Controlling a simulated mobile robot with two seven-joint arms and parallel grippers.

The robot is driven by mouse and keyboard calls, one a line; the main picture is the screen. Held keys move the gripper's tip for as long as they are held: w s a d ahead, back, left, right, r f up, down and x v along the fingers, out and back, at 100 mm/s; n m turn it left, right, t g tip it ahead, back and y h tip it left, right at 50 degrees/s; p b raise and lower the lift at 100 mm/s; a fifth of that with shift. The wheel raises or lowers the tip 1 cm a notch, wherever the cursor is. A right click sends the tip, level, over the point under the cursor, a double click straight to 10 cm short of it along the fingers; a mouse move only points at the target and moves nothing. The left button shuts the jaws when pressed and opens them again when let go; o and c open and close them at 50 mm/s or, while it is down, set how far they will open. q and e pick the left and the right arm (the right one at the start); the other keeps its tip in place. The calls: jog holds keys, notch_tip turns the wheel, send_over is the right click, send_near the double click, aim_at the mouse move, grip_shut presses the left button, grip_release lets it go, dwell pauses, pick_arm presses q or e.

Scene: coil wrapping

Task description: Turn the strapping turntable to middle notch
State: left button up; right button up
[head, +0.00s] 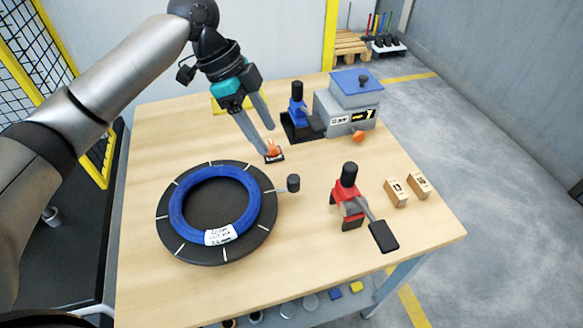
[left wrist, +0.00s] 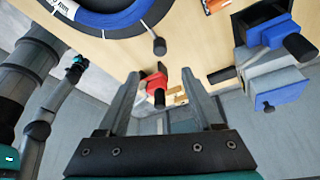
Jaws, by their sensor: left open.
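The turntable (head: 262,243) is a round black disc with white marks around its rim, at the left of the table. A blue coil (head: 180,222) with a white handwritten label lies flat on it. A black knob (head: 293,183) sticks out from its right side and also shows in the left wrist view (left wrist: 159,46). My left gripper (head: 267,140) is open and empty, above the table behind the disc, apart from the knob. In the left wrist view, a small teal and black end (left wrist: 75,68), seemingly my right gripper, shows too small to read its jaws.
A red clamp-like tool (head: 350,200) stands right of the disc, with two wooden blocks (head: 397,193) beyond it. At the back are a blue tool (head: 297,105) and a grey box (head: 345,118) with a blue lid. A small orange item (head: 273,149) lies near my left fingertips.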

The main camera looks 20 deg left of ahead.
aim_at(292, 178)
pick_arm(q)
jog(key=b+x, duration=0.3)
jog(key=x, duration=1.2)
jog(key=shift+c, duration=0.2)
grip_shut()
jog(key=shift+r, duration=0.1)
dwell(0.8)
